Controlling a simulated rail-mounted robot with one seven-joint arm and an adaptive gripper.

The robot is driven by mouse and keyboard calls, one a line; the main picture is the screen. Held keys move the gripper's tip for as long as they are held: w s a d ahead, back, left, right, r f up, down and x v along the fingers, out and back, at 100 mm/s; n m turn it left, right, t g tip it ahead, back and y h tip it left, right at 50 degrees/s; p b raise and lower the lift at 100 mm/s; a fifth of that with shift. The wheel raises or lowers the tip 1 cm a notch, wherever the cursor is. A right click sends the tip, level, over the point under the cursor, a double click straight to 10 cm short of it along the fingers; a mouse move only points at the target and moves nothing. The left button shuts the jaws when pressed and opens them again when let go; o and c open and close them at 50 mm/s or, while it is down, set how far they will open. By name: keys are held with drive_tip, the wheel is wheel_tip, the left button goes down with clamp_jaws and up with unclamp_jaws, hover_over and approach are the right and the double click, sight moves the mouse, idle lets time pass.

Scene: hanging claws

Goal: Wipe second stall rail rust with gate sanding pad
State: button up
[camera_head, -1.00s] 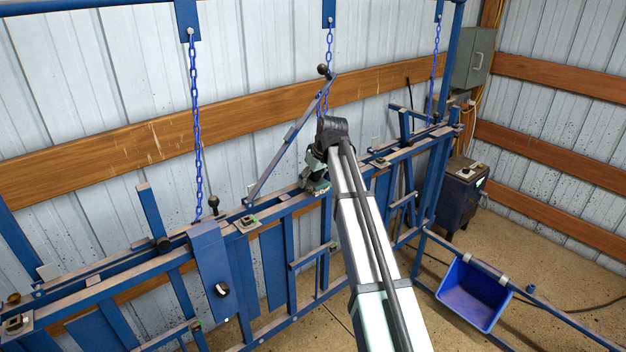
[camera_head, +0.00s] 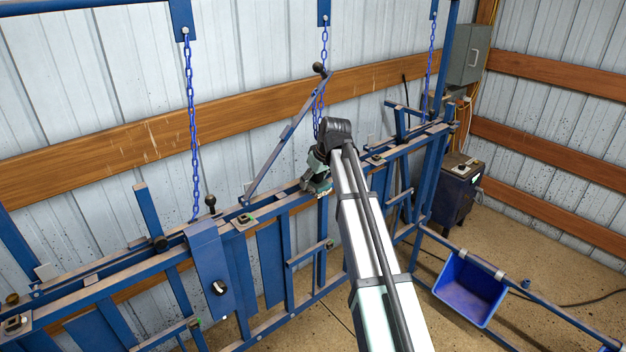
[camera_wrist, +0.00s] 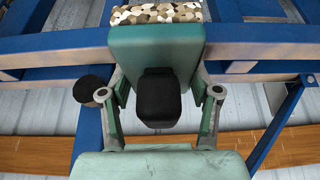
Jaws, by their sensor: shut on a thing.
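My gripper (camera_head: 318,186) is at the top rail (camera_head: 280,205) of the blue stall frame, right of the slanted lever. In the wrist view its fingers (camera_wrist: 158,98) are shut around the black grip of a green block, the sanding pad (camera_wrist: 155,48). A speckled brown and white layer lines the pad's far edge. The pad is against or just in front of the blue rail (camera_wrist: 255,48); I cannot tell whether they touch. Brownish, rust-like patches show on the rail tops. The surface under the pad is hidden.
A slanted lever (camera_head: 285,135) with a black knob stands left of my gripper. Blue chains (camera_head: 192,130) hang behind the frame. Small switch-like pieces (camera_head: 245,219) sit along the rail. A blue bin (camera_head: 470,290) hangs at the lower right.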

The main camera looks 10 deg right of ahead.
drive_tip(key=shift+w+a+r, duration=0.1)
drive_tip(key=shift+w+a, duration=0.2)
drive_tip(key=shift+w, duration=0.3)
drive_tip(key=shift+w+a+r, duration=0.1)
drive_tip(key=shift+w+a, duration=0.2)
drive_tip(key=shift+w, duration=0.25)
drive_tip(key=shift+w+a+f, duration=0.15)
drive_tip(key=shift+w+f, duration=0.05)
drive_tip(key=shift+c, duration=0.6)
drive_tip(key=shift+s+d+p, duration=0.2)
drive_tip(key=shift+s+d, duration=0.25)
drive_tip(key=shift+s, duration=0.35)
drive_tip(key=shift+s+d+p, duration=0.2)
drive_tip(key=shift+s+d, duration=0.2)
drive_tip(key=shift+s, duration=0.35)
drive_tip(key=shift+w+r, duration=0.1)
drive_tip(key=shift+r, duration=0.05)
drive_tip(key=shift+r+p, duration=1.65)
drive_tip(key=shift+r, duration=1.25)
